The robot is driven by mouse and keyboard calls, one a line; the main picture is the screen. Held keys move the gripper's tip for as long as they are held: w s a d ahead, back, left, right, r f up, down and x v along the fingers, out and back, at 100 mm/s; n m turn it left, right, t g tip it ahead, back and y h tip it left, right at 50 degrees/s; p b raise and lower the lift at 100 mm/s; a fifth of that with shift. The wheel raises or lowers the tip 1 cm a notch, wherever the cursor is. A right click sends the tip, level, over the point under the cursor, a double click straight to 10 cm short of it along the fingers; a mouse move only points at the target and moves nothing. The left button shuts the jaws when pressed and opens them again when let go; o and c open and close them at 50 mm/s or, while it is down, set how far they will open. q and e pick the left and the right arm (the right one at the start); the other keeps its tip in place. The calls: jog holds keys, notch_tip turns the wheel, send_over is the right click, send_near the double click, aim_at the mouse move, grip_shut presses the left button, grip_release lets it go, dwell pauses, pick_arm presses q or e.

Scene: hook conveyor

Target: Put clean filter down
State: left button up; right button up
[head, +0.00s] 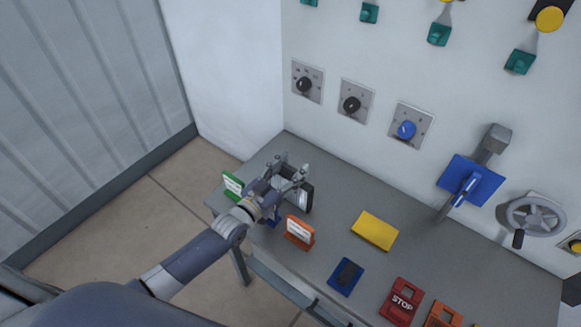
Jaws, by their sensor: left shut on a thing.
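My left gripper (290,176) is over the left end of the grey table (337,200). It is shut on a dark-edged block with a pale face, which looks like the clean filter (305,197). The gripper and wrist hide part of the filter. It stands upright at or just above the tabletop; I cannot tell whether it touches. My right gripper is not in view.
A green holder (233,185) and an orange one (300,233) stand near the filter. A yellow block (375,231), a blue pad (345,277) and a red STOP sign (401,302) lie further right. Knobs, a lever and a handwheel (536,216) are on the wall.

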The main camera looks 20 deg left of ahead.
pick_arm(q)
jog(key=shift+f, duration=0.15)
jog(key=o, duration=1.4)
jog(key=shift+s, duration=0.15)
jog(key=b+v, duration=0.2)
jog(key=v, duration=0.9)
jog(key=shift+s+a, duration=0.1)
jog(key=shift+s, duration=0.25)
